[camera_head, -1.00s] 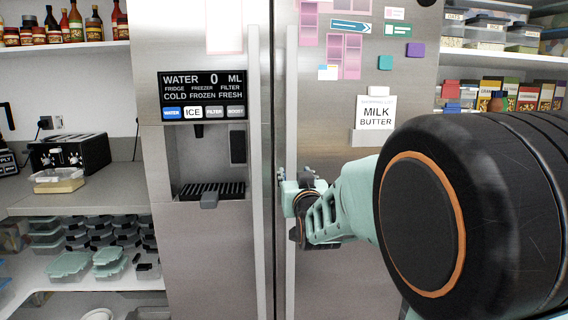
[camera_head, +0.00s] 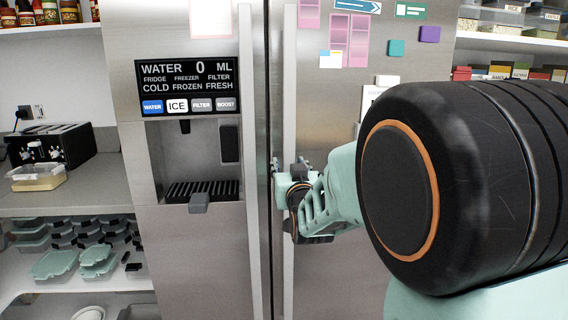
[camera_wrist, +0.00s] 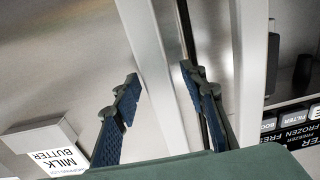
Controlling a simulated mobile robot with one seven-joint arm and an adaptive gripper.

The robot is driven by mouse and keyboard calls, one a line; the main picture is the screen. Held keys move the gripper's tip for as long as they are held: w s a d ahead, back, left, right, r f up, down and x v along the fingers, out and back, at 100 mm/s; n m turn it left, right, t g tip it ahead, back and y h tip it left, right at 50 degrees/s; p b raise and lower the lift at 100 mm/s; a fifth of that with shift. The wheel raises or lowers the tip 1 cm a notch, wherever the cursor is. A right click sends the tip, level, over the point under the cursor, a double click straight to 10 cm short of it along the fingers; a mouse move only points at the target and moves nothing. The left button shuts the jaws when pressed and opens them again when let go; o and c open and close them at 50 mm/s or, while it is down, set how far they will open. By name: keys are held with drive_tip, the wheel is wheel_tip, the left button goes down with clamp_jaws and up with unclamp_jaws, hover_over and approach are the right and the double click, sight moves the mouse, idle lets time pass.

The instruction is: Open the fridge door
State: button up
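The steel side-by-side fridge has two doors, and both look shut. The right door (camera_head: 335,255) has a long vertical handle (camera_head: 289,90) next to the dark seam between the doors. My gripper (camera_head: 282,170) is at this handle, about mid-height in the head view. In the wrist view the gripper (camera_wrist: 160,80) is open, with one blue-padded finger on each side of the right door's handle (camera_wrist: 148,40). Gaps show beside the handle, and I cannot tell whether either finger touches it. The left door (camera_head: 200,265) has its own handle (camera_head: 249,90), outside the fingers.
A water dispenser (camera_head: 190,90) is set into the left door. A milk-and-butter note holder (camera_wrist: 45,145) and magnets (camera_head: 429,34) are on the right door. Shelves flank the fridge, with a toaster (camera_head: 50,145) on the left counter.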

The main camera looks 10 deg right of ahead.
drive_tip(key=shift+c, duration=0.2)
clamp_jaws()
drive_tip(key=shift+s, duration=0.1)
